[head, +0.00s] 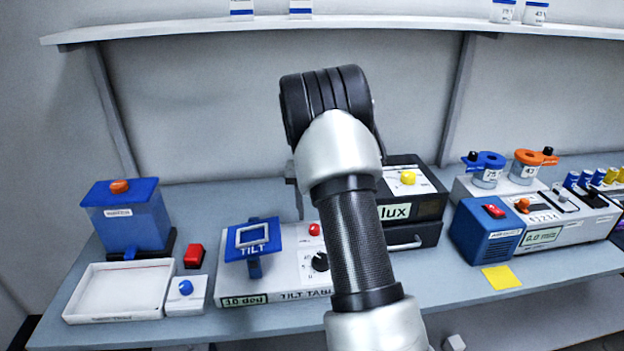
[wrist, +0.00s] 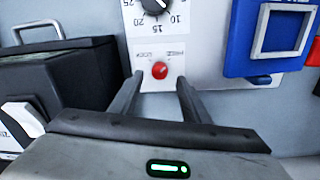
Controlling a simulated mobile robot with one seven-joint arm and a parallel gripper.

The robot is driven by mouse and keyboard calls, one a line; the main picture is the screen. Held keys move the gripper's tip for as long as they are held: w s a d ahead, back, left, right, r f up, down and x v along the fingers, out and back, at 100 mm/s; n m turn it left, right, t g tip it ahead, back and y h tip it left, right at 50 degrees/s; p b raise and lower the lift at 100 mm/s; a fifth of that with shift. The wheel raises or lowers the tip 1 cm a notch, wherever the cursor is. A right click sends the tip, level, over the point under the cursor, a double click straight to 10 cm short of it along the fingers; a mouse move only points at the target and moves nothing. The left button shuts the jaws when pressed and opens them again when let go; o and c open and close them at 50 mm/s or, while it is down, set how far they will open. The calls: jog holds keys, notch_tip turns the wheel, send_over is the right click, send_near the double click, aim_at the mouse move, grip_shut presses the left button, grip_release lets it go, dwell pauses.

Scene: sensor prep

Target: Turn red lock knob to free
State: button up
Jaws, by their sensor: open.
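The red lock knob (wrist: 159,70) is a small round knob on the white panel of the tilt table (head: 285,268). It also shows in the head view (head: 314,229), just left of my arm. Small upside-down labels flank it in the wrist view; which one it points at I cannot tell. My gripper (wrist: 160,82) is open, with one finger on each side of the knob in the picture and a gap to each. Whether the fingertips reach its depth is unclear. In the head view my arm hides the gripper.
A black dial (wrist: 154,4) sits close to the knob. The blue TILT plate (head: 252,240) stands at the panel's left. A black lux box (head: 415,205) stands close by at the right. A red block (head: 194,256) and white tray (head: 118,291) lie farther left.

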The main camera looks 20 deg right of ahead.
notch_tip(320, 180, up, 13)
jog(key=shift+a+p, duration=0.2)
jog(key=shift+p, duration=0.2)
jog(key=shift+w+f, duration=0.1)
jog(key=shift+w, duration=0.05)
jog(key=s+a+r+n+t+p, duration=0.1)
jog(key=s+a+r+t+p, duration=0.1)
jog(key=s+a+r, duration=0.45)
jog(key=s+a+r+n+t+p, duration=0.15)
jog(key=s+a+r, duration=0.25)
jog(key=s+r, duration=0.5)
jog(key=s+a+f+n+t+p, duration=0.1)
jog(key=s+a, duration=0.1)
jog(key=s, duration=0.6)
jog(key=s+a+n+t+p, duration=0.1)
jog(key=s+a+n, duration=0.1)
jog(key=s, duration=0.6)
jog(key=shift+s+a+f, duration=0.15)
jog(key=shift+a+f, duration=0.25)
jog(key=shift+a, duration=0.45)
